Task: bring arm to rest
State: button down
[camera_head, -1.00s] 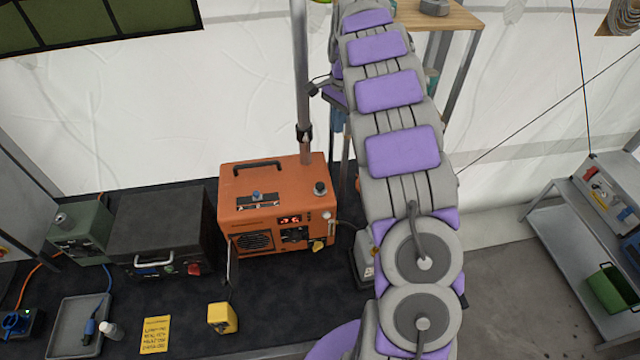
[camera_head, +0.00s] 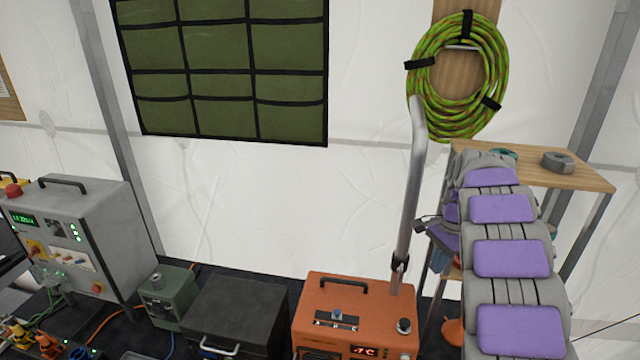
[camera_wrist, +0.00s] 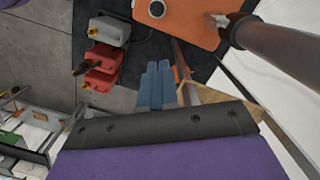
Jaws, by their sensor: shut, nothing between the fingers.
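My arm (camera_head: 509,257), grey with purple pads, reaches up the right side of the head view toward the wooden shelf. My gripper is partly hidden behind the arm in the head view, just left of it. In the wrist view the blue fingers of my gripper (camera_wrist: 156,86) lie together, with nothing seen between them. The orange heater unit (camera_head: 355,312) stands left of my arm, and its top also shows in the wrist view (camera_wrist: 178,20). A metal pipe (camera_head: 408,205) rises beside it.
A wooden shelf (camera_head: 590,176) with a grey nut-shaped object (camera_head: 558,161) stands behind my arm. A green hose coil (camera_head: 419,108) and a pocket organizer (camera_head: 221,66) hang on the tent wall. A black case (camera_head: 235,310) and a grey control box (camera_head: 82,240) stand left.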

jog(key=s+a+f+n+h+b, duration=0.1)
jog(key=s+a+f+n+b, duration=0.15)
jog(key=s+a+b, duration=0.55)
jog(key=s+a+f+n+b, duration=0.15)
jog(key=s+a+n, duration=0.3)
jog(key=s, duration=0.65)
jog(key=s+a+f+n+b, duration=0.2)
jog(key=s+f, duration=0.2)
jog(key=s, duration=0.3)
jog(key=s+a+f+n+g+b, duration=0.1)
jog(key=s+a+f+n+b, duration=0.2)
jog(key=s, duration=0.4)
jog(key=s+a+f+n+b, duration=0.3)
jog(key=s+f, duration=0.2)
jog(key=s, duration=0.3)
jog(key=shift+f, duration=0.15)
jog(key=shift+a, duration=0.1)
